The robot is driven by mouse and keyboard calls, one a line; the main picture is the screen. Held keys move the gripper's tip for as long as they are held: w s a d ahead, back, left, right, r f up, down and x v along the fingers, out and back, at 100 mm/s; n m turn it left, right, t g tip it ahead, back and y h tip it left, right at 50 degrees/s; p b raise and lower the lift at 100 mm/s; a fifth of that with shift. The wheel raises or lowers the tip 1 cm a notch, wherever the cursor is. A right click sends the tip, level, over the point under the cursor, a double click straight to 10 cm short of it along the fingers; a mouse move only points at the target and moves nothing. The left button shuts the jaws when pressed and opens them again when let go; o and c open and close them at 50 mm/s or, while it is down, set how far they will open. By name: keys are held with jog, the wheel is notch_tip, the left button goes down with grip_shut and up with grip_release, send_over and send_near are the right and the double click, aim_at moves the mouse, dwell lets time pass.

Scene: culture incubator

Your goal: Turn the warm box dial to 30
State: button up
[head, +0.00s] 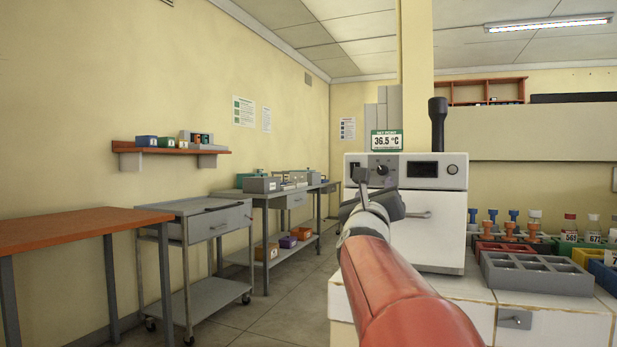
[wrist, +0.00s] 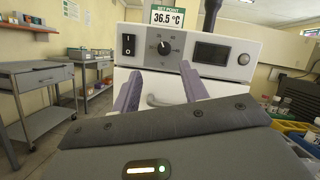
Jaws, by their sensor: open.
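The warm box (head: 430,225) is a white cabinet with a handle on its front, standing on a white bench. Its black round dial (head: 382,170) is on the upper front panel; in the wrist view the dial (wrist: 164,47) has a light pointer mark aimed roughly up and a little left, with scale numbers around it too small to read surely. A sign on top reads set point 36.5 °C (wrist: 174,16). My gripper (head: 367,183) is in front of the panel. In the wrist view my gripper (wrist: 160,72) is open and empty, its fingertips below and either side of the dial, apart from it.
A black rocker switch (wrist: 129,44) is left of the dial; a dark display (wrist: 212,53) and a round button (wrist: 244,59) are to its right. A grey rack (head: 535,275) and several bottles stand right of the box. Floor at left is open beside a wheeled cart (head: 205,215).

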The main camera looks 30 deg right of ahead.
aim_at(381, 171)
jog(key=shift+m, duration=0.4)
jog(key=p+x, duration=0.1)
jog(key=x, duration=0.3)
jog(key=p+x, duration=0.2)
jog(key=x, duration=0.2)
jog(key=shift+s+d+r, duration=0.15)
jog(key=shift+s+d, duration=0.1)
grip_shut()
